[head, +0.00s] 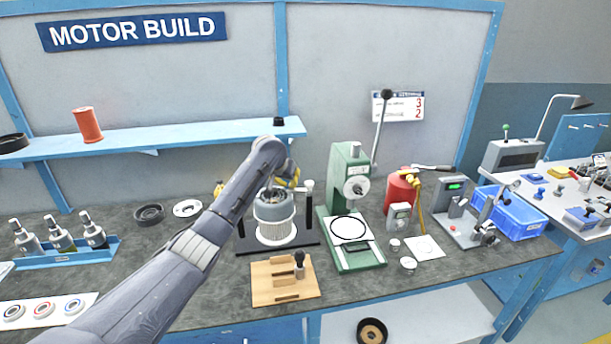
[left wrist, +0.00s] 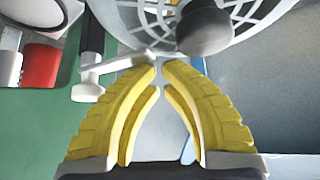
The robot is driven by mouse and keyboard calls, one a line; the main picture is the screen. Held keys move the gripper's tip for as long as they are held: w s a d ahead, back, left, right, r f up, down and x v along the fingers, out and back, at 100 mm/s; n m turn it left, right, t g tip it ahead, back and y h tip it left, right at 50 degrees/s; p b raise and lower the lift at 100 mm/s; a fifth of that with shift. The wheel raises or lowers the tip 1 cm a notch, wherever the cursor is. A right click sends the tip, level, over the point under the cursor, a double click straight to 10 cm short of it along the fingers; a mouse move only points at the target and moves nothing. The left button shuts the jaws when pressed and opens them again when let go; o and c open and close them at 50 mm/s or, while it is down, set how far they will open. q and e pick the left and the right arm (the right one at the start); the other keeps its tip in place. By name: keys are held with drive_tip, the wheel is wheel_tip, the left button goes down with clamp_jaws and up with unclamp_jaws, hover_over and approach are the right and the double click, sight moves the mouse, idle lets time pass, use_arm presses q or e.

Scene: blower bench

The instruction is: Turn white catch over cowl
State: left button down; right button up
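The blower unit (head: 274,208) stands on a dark stand, a grey body with a white ribbed lower part. Its pale slotted cowl (left wrist: 268,10) fills the top of the left wrist view, with a dark round knob (left wrist: 205,32) in front. The white catch (head: 308,186) is on a post right of the unit. In the left wrist view the catch (left wrist: 115,67) extends from its pivot toward my fingertips. My left gripper (head: 295,178) has its yellow fingers drawn nearly together, tips (left wrist: 161,67) close beside the catch's end. Contact is unclear. My right gripper is out of view.
A green press (head: 352,200) stands close on the right, and a red canister (head: 400,192) beyond it. A wooden block (head: 284,284) with a dark-knobbed tool lies in front. A shelf (head: 180,134) runs behind.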

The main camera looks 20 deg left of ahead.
use_arm(q)
drive_tip(key=shift+s+a, duration=0.1)
drive_tip(key=shift+a, duration=0.15)
idle(0.4)
